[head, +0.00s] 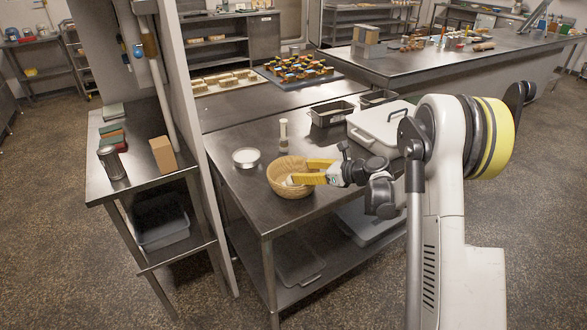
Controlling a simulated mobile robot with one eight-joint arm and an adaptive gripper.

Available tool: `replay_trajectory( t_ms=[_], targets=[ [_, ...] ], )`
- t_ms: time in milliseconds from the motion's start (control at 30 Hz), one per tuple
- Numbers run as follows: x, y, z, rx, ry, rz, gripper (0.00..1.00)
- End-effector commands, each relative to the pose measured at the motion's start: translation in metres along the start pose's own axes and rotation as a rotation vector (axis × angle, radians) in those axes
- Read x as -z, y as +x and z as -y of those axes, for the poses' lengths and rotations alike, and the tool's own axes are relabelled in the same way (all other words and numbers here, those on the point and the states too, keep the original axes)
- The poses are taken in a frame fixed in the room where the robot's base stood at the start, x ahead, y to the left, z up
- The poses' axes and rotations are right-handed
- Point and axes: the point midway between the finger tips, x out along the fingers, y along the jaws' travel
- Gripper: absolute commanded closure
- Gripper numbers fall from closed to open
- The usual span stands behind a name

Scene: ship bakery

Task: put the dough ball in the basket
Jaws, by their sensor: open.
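A round woven basket (283,190) stands on the steel table near its front left corner. My gripper (307,172) reaches in from the right, with its yellow fingers over and partly inside the basket. The fingers are apart, so it is open. A small pale shape, apparently the dough ball (290,182), shows inside the basket at the lower fingertip. I cannot tell whether it touches the finger. The right part of the basket's inside is hidden behind my gripper.
A white bowl (246,157) and a pale upright cylinder (283,134) stand behind the basket. A dark tin (331,114) and a large lidded grey container (378,125) sit to the right. A wall post rises at the left. The table's front left corner is clear.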

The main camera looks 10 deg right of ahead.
Motion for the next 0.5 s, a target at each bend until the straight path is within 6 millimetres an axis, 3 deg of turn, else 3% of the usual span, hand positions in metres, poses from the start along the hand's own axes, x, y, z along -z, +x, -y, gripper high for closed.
replay_trajectory(
  t_ms=[33, 200, 367, 467, 500],
  targets=[
    [-0.003, -0.014, 0.001, 0.003, 0.001, 0.0, 0.4],
    [-0.002, -0.048, 0.0, 0.001, 0.0, 0.0, 0.4],
    [-0.002, -0.066, 0.0, 0.001, 0.001, 0.0, 0.4],
    [-0.018, -0.071, 0.001, 0.021, 0.029, 0.033, 0.4],
    [-0.035, -0.073, 0.001, 0.041, 0.061, 0.066, 0.4]
  ],
)
